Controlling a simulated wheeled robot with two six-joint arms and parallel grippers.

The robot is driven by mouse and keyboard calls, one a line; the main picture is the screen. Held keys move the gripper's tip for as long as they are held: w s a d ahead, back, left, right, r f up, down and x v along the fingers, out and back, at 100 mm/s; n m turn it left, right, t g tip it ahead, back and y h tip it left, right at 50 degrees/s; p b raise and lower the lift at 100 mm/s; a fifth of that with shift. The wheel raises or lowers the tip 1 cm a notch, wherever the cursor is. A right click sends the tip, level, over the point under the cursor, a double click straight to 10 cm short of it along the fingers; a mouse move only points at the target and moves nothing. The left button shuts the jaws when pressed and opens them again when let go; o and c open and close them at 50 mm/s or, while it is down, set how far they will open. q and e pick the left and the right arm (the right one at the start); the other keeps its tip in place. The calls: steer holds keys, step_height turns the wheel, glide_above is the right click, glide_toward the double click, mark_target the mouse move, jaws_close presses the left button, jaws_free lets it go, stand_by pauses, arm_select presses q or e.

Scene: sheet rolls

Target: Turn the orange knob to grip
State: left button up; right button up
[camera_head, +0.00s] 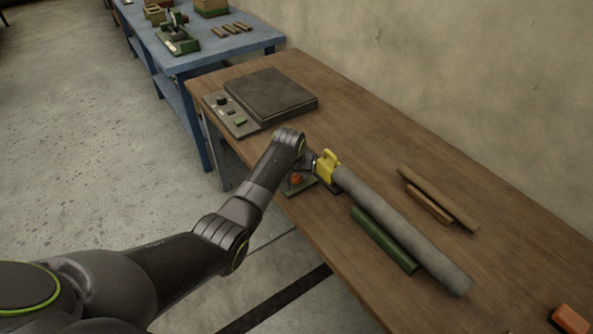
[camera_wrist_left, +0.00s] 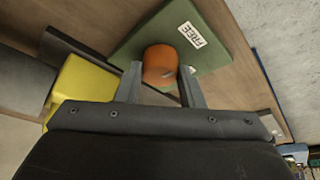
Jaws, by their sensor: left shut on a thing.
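The orange knob (camera_head: 297,179) sits on a small green plate (camera_head: 292,190) near the table's front edge. In the left wrist view the knob (camera_wrist_left: 160,62) is between the two fingers of my left gripper (camera_wrist_left: 160,78), which is shut on it. A label reading FREE (camera_wrist_left: 192,34) shows on the plate (camera_wrist_left: 215,50) beside the knob. The yellow part (camera_wrist_left: 80,88) also shows in the wrist view. My right gripper is not in view.
A green bar (camera_head: 384,240) lies along the roll's front side. Two brown bars (camera_head: 440,197) lie behind the roll. A dark flat plate device (camera_head: 268,95) stands at the table's far end. An orange object (camera_head: 570,318) is at the lower right. A blue table (camera_head: 240,42) stands beyond.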

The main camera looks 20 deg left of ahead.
arm_select(q)
steer(key=shift+a+r+m+h+p, duration=0.15)
steer(key=shift+m+h+p, duration=0.25)
steer(key=shift+m+p, duration=0.5)
steer(key=shift+m+h, duration=0.3)
steer(key=shift+m, duration=0.7)
steer(key=shift+m+g+h, duration=0.3)
steer(key=shift+m+h, duration=0.1)
steer(key=shift+m, duration=0.6)
steer(key=shift+w+a+f+m+h+b, duration=0.1)
steer(key=shift+f+m+h+b, duration=0.2)
steer(key=shift+m, duration=0.6)
steer(key=m+g+h+b, duration=0.1)
steer(key=m+b, duration=0.1)
steer(key=m, duration=0.1)
steer(key=shift+w+m+b, duration=0.1)
steer(key=shift+m+b, duration=0.2)
steer(key=shift+b, duration=0.05)
steer(key=m+b, duration=0.2)
steer(key=m+g+b, duration=0.1)
steer(key=m+b, duration=0.1)
steer(key=shift+f+g+h, duration=0.1)
steer(key=shift+g+h, duration=0.2)
steer(key=shift+h, duration=0.1)
steer(key=shift+w+a+r+m+g+b, duration=0.15)
steer(key=shift+m+g+b, duration=0.25)
steer(key=shift+m+b, duration=0.8)
steer(key=shift+r, duration=0.1)
